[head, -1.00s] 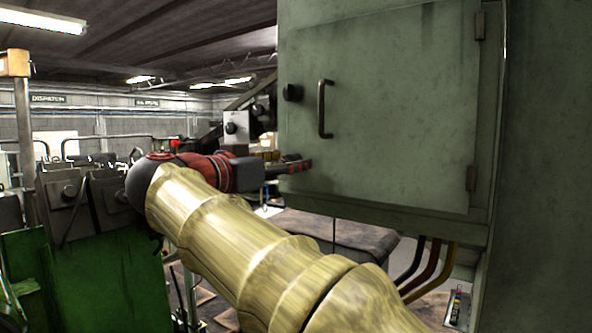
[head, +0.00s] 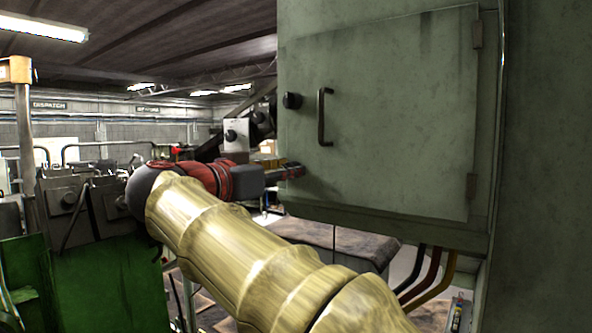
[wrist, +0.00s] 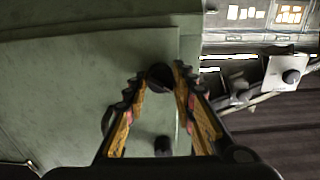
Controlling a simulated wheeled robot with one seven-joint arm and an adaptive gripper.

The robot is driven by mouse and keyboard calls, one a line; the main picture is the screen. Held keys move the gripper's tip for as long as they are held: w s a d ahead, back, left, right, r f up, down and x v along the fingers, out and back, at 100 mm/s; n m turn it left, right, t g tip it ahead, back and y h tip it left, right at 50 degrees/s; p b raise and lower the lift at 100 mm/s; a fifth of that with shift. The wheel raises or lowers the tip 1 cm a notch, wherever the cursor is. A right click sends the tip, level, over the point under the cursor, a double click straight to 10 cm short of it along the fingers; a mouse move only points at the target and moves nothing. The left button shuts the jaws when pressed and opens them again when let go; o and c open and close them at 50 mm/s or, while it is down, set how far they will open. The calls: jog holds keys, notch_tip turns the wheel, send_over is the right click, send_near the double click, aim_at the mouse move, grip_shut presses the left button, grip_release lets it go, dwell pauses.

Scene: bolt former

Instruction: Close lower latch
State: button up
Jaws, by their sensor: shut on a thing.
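The grey-green cabinet door (head: 400,120) has a bar handle (head: 325,117) and a round black upper latch knob (head: 292,100) at its left edge. My gripper (head: 293,170) is at the door's lower left corner, below that knob. In the wrist view, the dark lower latch knob (wrist: 160,77) sits between the fingertips of my gripper (wrist: 160,82), which are shut on it. The upper knob also shows nearer the palm in the wrist view (wrist: 162,146). In the head view my gripper hides the lower latch. The door lies about flat against the cabinet.
Cables (head: 430,275) hang below the cabinet at right. A green machine (head: 100,285) stands at the lower left. A grey box with a knob (head: 236,138) is behind my gripper. A dark-topped bench (head: 335,240) is beneath the cabinet.

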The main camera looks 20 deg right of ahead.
grip_shut()
jog(key=n+p, duration=0.4)
jog(key=n, duration=0.3)
jog(key=shift+n, duration=0.4)
jog(key=o, duration=1.1)
grip_release()
jog(key=shift+c, duration=0.2)
jog(key=shift+o, duration=0.7)
